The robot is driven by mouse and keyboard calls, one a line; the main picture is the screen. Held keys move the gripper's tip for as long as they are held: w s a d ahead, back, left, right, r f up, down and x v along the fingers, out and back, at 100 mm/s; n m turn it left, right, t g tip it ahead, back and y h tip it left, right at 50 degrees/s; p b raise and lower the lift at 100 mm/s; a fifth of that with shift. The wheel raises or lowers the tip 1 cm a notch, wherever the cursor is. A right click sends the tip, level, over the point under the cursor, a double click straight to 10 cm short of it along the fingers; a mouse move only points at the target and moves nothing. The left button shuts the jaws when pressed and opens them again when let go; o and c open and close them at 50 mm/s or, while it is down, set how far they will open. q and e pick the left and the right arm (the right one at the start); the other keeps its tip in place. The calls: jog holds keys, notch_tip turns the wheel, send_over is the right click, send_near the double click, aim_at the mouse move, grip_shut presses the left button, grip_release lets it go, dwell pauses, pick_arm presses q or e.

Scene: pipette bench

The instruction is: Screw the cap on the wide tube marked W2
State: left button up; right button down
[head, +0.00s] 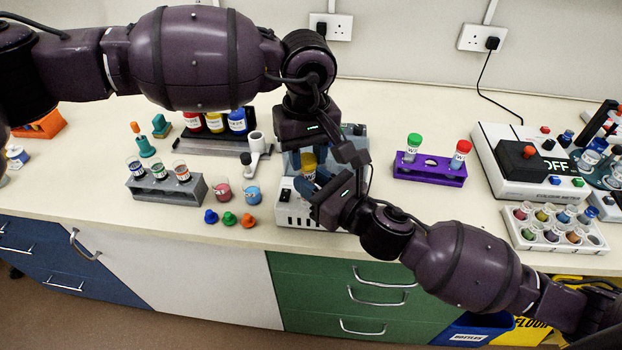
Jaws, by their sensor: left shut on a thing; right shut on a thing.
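A yellow cap (309,159) shows between my two grippers, in front of the small white machine. A tube (309,172) shows just below the cap, mostly hidden by the grippers; its mark cannot be read. My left gripper (312,155) comes down from above and is shut at the yellow cap. My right gripper (312,184) comes in from the lower right and is shut on the tube. Cap and tube appear in line, but whether the threads are engaged cannot be told.
A purple rack (428,175) holds a green-capped tube (412,147) and a red-capped tube (459,154), with an empty hole between. A white machine (290,211) stands under my grippers. Loose caps (229,219) and a grey rack (165,191) lie to the left.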

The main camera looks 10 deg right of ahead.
pick_arm(q)
jog(key=m, duration=0.3)
jog(key=o, duration=1.1)
notch_tip(320, 180, up, 12)
jog(key=shift+r, duration=0.1)
jog(key=shift+s, duration=0.1)
